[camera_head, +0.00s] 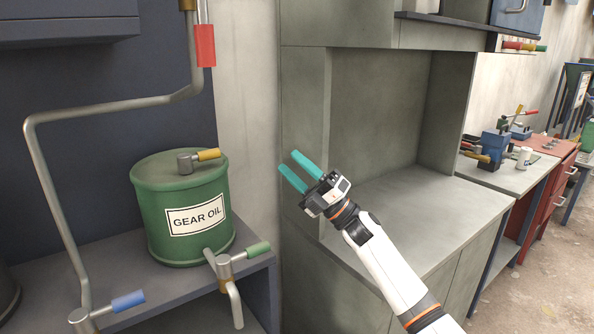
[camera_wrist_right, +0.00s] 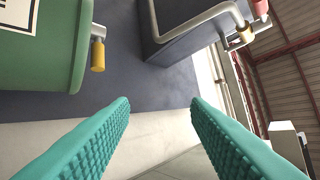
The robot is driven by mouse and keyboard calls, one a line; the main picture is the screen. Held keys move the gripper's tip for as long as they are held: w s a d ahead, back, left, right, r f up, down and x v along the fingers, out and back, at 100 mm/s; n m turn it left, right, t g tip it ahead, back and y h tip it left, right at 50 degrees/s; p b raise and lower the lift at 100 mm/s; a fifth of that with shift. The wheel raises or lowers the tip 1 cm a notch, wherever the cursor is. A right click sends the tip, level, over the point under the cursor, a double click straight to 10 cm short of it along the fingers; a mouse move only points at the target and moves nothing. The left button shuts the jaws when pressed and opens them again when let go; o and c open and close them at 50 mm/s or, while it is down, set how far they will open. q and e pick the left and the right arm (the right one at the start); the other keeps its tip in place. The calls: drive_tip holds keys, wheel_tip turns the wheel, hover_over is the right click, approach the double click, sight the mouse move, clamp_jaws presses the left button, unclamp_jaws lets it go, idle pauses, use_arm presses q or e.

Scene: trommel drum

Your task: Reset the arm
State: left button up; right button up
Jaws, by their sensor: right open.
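My right arm comes in from the lower right in the head view. My right gripper (camera_head: 292,172) has two teal fingers, held apart with nothing between them. It is in mid-air in front of the grey cabinet, to the right of the green gear oil drum (camera_head: 170,235). In the right wrist view the open fingers (camera_wrist_right: 160,115) show from below, and part of the drum (camera_wrist_right: 45,60) shows at the upper left. My left gripper is not in either view.
A grey pipe (camera_head: 38,150) with a red handle (camera_head: 205,45) and a blue-handled valve (camera_head: 127,301) runs around the drum. The drum stands on a dark shelf (camera_head: 150,293). The grey cabinet's counter (camera_head: 440,205) is bare. A workbench with tools (camera_head: 500,180) stands farther right.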

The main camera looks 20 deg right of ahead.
drive_tip(key=shift+f, duration=0.1)
drive_tip(key=s+d+f+m+t+h, duration=0.1)
drive_tip(key=s+f+m+h, duration=0.4)
drive_tip(key=f+m+h, duration=0.65)
drive_tip(key=s+f+m+h, duration=0.5)
drive_tip(key=f+m+h, duration=0.3)
drive_tip(key=f+m, duration=0.6)
drive_tip(key=s+f+m+g+h, duration=0.15)
drive_tip(key=s+f+g, duration=0.3)
drive_tip(key=s, duration=0.65)
drive_tip(key=s+f+m+g+y, duration=0.15)
drive_tip(key=s+f+g, duration=0.3)
drive_tip(key=s, duration=0.55)
drive_tip(key=s+f+m+g+h, duration=0.2)
drive_tip(key=s+f+g, duration=0.25)
drive_tip(key=s, duration=0.65)
drive_tip(key=s+f+x, duration=0.1)
drive_tip(key=s+x, duration=0.2)
drive_tip(key=x, duration=1)
drive_tip(key=s+a+x, duration=0.1)
drive_tip(key=s+x, duration=0.2)
drive_tip(key=x, duration=0.9)
drive_tip(key=s+d+f, duration=0.2)
drive_tip(key=s+f, duration=0.6)
drive_tip(key=s+d+f+g, duration=0.1)
drive_tip(key=s+d+f, duration=0.1)
drive_tip(key=s+f, duration=0.6)
drive_tip(key=shift+s+f+n, duration=0.15)
drive_tip(key=shift+f+n, duration=0.2)
drive_tip(key=shift+f, duration=0.2)
